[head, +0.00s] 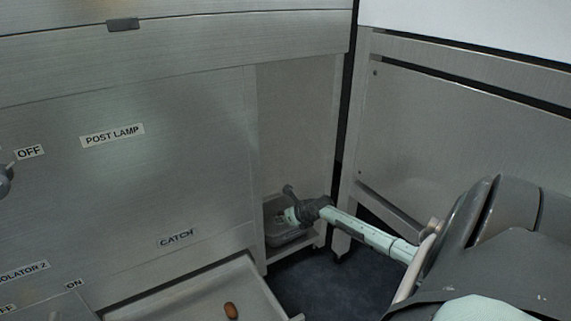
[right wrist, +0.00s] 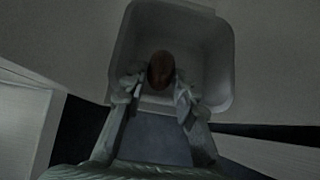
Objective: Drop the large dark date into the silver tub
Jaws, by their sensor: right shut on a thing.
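A brown date (right wrist: 161,68) sits between the fingertips of my right gripper (right wrist: 157,88) in the right wrist view. The gripper is shut on it. Behind the date lies the pale inside of a square tub with rounded corners (right wrist: 215,85), and the date shows over its opening. I cannot tell the height of the date above the tub floor. In the head view the grey tub (head: 284,239) stands in a low recess, and my right gripper (head: 289,215) reaches in over it. The held date is hidden there. My left gripper is not in view.
Another brown date (head: 231,311) lies in the open tray (head: 190,292) below the CATCH label (head: 177,238). The recess walls (head: 292,130) stand close around the tub. A metal cabinet (head: 470,140) stands at the right, with dark floor (head: 335,275) between.

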